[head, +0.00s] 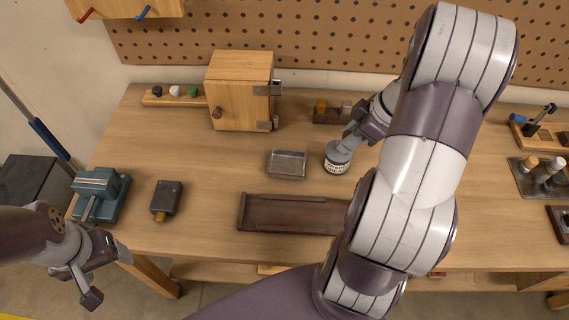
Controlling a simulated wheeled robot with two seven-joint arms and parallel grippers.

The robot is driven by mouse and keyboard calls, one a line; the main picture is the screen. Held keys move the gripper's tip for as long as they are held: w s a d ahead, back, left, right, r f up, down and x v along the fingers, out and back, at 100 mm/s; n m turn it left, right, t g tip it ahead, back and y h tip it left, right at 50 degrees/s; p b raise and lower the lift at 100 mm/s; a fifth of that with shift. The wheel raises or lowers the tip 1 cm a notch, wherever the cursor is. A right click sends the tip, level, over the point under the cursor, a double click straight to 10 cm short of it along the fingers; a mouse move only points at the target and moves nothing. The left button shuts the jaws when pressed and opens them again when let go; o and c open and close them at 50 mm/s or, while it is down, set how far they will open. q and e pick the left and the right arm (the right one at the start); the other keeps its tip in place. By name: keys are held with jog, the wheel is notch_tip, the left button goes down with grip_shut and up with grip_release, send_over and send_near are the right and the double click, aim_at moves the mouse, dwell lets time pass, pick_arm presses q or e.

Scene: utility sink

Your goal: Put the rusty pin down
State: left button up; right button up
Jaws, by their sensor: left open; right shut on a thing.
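My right gripper (348,137) reaches down at the back middle of the bench. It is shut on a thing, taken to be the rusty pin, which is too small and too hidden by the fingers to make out. The fingertips are right above a round grey pot (337,158) with a pale dotted band; I cannot tell whether they touch it. A shallow metal tray (287,164) stands just left of the pot. My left gripper (80,285) is open and empty, off the bench's front left edge.
A brown wooden trough (290,213) lies in front, partly behind my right arm. A wooden cabinet (240,90) stands at the back. A blue-grey vise (99,194) and a dark box (167,198) are at left. Bare bench (215,165) lies left of the tray.

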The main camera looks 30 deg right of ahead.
jog(key=shift+w+a+n+g+y, duration=0.3)
jog(key=shift+w+a+n, duration=0.1)
jog(key=shift+n, duration=0.5)
jog(key=w+b+x, duration=0.1)
jog(key=b+x, duration=0.5)
jog(key=p, duration=0.2)
send_over(299, 168)
jog(key=shift+n, duration=0.3)
notch_tip(299, 168, down, 5)
jog(key=shift+s+r, duration=0.1)
jog(key=shift+f, duration=0.45)
jog(key=shift+w+a, duration=0.1)
jog(key=shift+w, duration=0.1)
jog(key=shift+s+f, duration=0.1)
jog(key=shift+f, duration=0.2)
jog(key=shift+f+b, duration=0.3)
jog(key=shift+b, duration=0.4)
pick_arm(q)
jog(key=f, duration=0.5)
jog(key=shift+s+d, duration=0.15)
jog(key=shift+d, duration=0.1)
pick_arm(e)
jog(key=o, duration=1)
